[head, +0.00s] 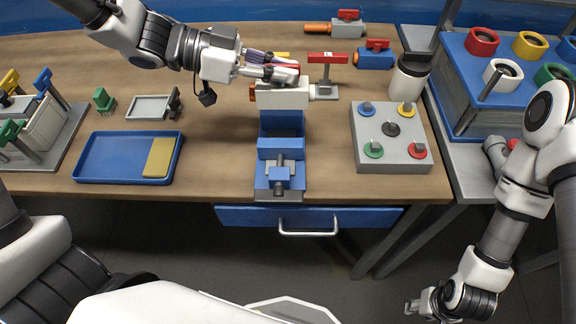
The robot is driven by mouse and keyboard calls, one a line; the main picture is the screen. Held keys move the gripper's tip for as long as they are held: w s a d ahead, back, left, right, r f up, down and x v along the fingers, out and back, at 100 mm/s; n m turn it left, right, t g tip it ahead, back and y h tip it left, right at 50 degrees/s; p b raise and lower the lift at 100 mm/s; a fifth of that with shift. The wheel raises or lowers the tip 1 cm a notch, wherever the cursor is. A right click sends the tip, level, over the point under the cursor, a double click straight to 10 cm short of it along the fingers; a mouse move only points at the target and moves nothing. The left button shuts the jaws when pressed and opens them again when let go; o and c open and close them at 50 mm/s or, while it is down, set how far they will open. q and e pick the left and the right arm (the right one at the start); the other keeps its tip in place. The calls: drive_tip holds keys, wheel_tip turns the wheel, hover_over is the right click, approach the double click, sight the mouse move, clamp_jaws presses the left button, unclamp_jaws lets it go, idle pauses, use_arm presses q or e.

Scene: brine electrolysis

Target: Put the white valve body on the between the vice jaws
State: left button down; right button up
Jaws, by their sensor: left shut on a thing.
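The white valve body (283,98) lies level across the top of the blue vice (280,148), with an orange end at its left. A red strip, seemingly its handle, shows among my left gripper's fingers. My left gripper (285,71) reaches in from the upper left and is shut on the white valve body from above. The body hides the vice jaws, so I cannot tell whether it is seated between them or just above. My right gripper (424,305) hangs low at the lower right, away from the table; its fingers are too small to read.
A red T-shaped handle on a grey stem (327,60) stands close right of the valve body. A grey panel with coloured knobs (391,166) sits to the right, a blue tray (103,181) to the left. Behind are a blue valve (373,61) and white cylinder (408,82).

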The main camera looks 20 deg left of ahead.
sight(277, 93)
use_arm(q)
drive_tip(key=f, duration=0.3)
drive_tip(key=a+f+b, duration=0.1)
drive_tip(key=f, duration=0.1)
drive_tip(key=shift+w+f, duration=0.2)
drive_tip(key=shift+f, duration=0.05)
drive_tip(key=f, duration=0.5)
drive_tip(key=shift+s+d+b, duration=0.2)
drive_tip(key=shift+d+b, duration=0.1)
drive_tip(key=shift+b, duration=0.05)
drive_tip(key=shift+w+a+f, duration=0.1)
drive_tip(key=shift+f, duration=0.15)
drive_tip(key=shift+w+a, duration=0.1)
use_arm(e)
drive_tip(key=shift+w+a+f, duration=0.1)
drive_tip(key=shift+a+f, duration=0.15)
drive_tip(key=shift+f, duration=0.25)
drive_tip(key=shift+a+f, duration=0.2)
drive_tip(key=shift+f, duration=0.25)
use_arm(q)
drive_tip(key=c, duration=1.7)
unclamp_jaws()
drive_tip(key=shift+f, duration=0.15)
drive_tip(key=o, duration=0.4)
drive_tip(key=shift+o, duration=0.2)
